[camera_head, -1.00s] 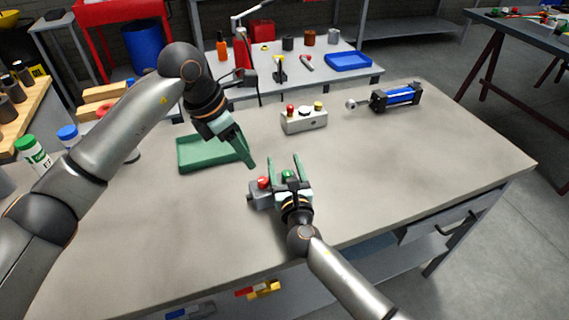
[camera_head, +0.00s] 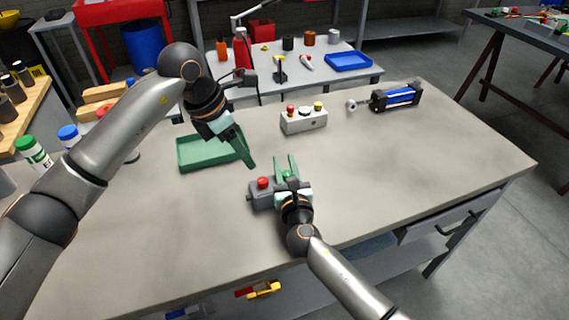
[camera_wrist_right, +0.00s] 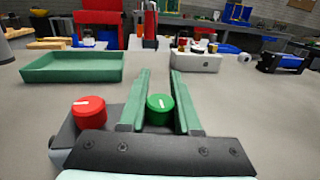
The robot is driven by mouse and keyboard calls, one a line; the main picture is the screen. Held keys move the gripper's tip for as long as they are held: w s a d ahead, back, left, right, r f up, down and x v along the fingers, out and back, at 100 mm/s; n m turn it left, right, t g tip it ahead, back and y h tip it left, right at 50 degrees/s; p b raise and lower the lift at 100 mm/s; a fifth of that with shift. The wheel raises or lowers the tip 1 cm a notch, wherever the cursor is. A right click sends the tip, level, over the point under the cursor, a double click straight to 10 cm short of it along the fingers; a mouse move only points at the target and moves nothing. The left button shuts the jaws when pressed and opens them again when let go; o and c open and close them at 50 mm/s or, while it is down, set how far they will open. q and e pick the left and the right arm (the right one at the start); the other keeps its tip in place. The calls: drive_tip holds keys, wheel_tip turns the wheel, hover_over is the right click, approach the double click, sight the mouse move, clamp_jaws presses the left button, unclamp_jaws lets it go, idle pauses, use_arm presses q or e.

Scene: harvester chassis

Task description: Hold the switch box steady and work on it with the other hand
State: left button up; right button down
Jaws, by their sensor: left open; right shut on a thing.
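The grey switch box (camera_head: 259,198) sits on the workbench at its near middle, with a red knob (camera_head: 262,182) and a green knob (camera_head: 287,174) on top. My right gripper (camera_head: 285,161) is shut on the green knob. In the right wrist view, the green knob (camera_wrist_right: 160,107) sits between the two green fingers, and the red knob (camera_wrist_right: 89,112) stands free to the left; each has a white mark. Part of the box is hidden behind my gripper. My left gripper (camera_head: 249,162) is open, up and left of the box, not touching it.
An empty green tray (camera_head: 190,166) lies left of my left gripper. A pale box with several buttons (camera_head: 304,124) stands behind the switch box, with a blue cylinder (camera_head: 397,96) farther right. The bench's right side is clear.

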sight(262, 180)
idle(0.8)
drive_tip(key=c, duration=1.1)
unclamp_jaws()
clamp_jaws()
idle(0.8)
use_arm(q)
drive_tip(key=shift+o, duration=0.7)
drive_tip(key=shift+r, duration=0.1)
drive_tip(key=shift+o, duration=0.3)
drive_tip(key=shift+s+a+r+t, duration=0.15)
drive_tip(key=shift+s+a+r, duration=0.1)
drive_tip(key=shift+r, duration=0.2)
drive_tip(key=shift+s+a+r+t, duration=0.15)
drive_tip(key=shift+s+a+r, duration=0.1)
drive_tip(key=shift+r, duration=0.2)
drive_tip(key=x, duration=1.2)
drive_tip(key=shift+s+d+r, duration=0.1)
drive_tip(key=shift+d, duration=0.05)
